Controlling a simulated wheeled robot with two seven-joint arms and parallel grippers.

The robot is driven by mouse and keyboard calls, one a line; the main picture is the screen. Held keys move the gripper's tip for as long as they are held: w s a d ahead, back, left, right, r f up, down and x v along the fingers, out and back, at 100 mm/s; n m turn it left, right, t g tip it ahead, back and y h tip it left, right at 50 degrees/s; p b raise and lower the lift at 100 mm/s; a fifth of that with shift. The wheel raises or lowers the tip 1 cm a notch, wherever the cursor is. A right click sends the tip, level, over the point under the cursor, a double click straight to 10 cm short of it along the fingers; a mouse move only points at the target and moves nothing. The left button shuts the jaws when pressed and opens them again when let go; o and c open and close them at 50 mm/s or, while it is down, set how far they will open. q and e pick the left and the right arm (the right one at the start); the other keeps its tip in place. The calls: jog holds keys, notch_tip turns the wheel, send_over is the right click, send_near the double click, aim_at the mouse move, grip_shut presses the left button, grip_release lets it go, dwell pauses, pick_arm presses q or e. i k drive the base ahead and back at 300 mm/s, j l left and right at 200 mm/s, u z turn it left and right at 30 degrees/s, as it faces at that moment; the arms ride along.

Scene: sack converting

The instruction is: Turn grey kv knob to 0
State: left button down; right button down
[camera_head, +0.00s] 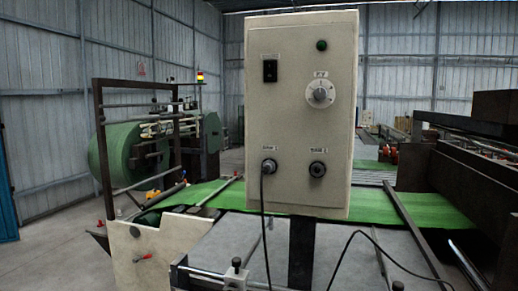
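The grey KV knob (320,94) is on the upper right of the beige control box (290,130), under a small label. It has a round dial around it; its pointer and numbers are too small to read. Neither of my grippers is in the head view, and nothing touches the knob.
The box also has a black switch (270,71), a green lamp (321,45) and two sockets, a cable plugged into the left socket (269,166). A black post holds it above a grey table (225,250). Green sheet (430,208) and machine frames stand behind. The space before the box is clear.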

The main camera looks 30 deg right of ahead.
aim_at(319, 93)
jog(key=z, duration=1.15)
